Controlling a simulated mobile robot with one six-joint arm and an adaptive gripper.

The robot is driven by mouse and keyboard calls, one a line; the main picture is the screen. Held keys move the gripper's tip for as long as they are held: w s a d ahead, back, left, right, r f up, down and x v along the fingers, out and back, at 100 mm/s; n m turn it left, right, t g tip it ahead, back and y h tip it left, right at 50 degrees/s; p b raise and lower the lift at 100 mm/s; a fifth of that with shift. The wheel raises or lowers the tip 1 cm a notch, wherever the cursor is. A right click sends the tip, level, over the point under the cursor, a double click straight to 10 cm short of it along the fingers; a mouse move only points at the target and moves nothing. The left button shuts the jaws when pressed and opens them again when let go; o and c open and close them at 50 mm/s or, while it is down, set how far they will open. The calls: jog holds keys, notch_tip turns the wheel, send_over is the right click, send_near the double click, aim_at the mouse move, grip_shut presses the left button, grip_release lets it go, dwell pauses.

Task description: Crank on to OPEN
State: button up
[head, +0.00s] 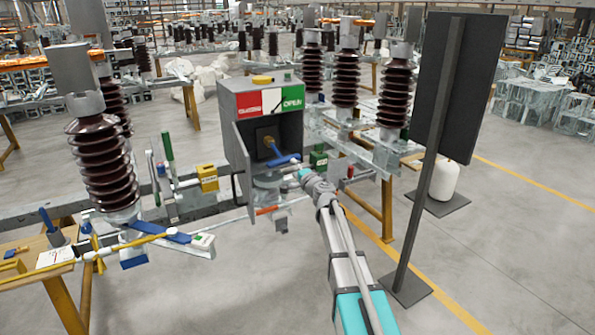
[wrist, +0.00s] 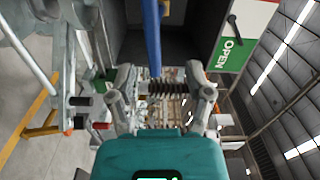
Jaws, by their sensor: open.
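A grey drive box (head: 235,115) stands open at the front, with a red CLOSED and green OPEN plate (head: 291,97) on top. A dark pointer lies near the white band between the colours. Inside, a brass hub (head: 267,141) carries a crank with a blue bar (head: 284,160). My gripper (head: 302,173) is at the box's right front, close to the bar's right end. In the wrist view the blue bar (wrist: 153,40) comes down toward the gap between the open fingers of my gripper (wrist: 160,88). Contact cannot be told. The green OPEN field (wrist: 232,44) shows at upper right.
A dark upright panel (head: 465,85) on a post stands right of my arm. Brown ribbed insulators (head: 103,165) flank the box. A yellow tag block (head: 208,178) and levers are left of it. A wooden table (head: 25,262) is at lower left.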

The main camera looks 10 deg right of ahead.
aim_at(283, 158)
jog(key=x, duration=0.9)
jog(key=shift+w+a+f, duration=0.1)
jog(key=shift+w+f, duration=0.05)
jog(key=shift+w, duration=0.15)
grip_shut()
dwell(1.3)
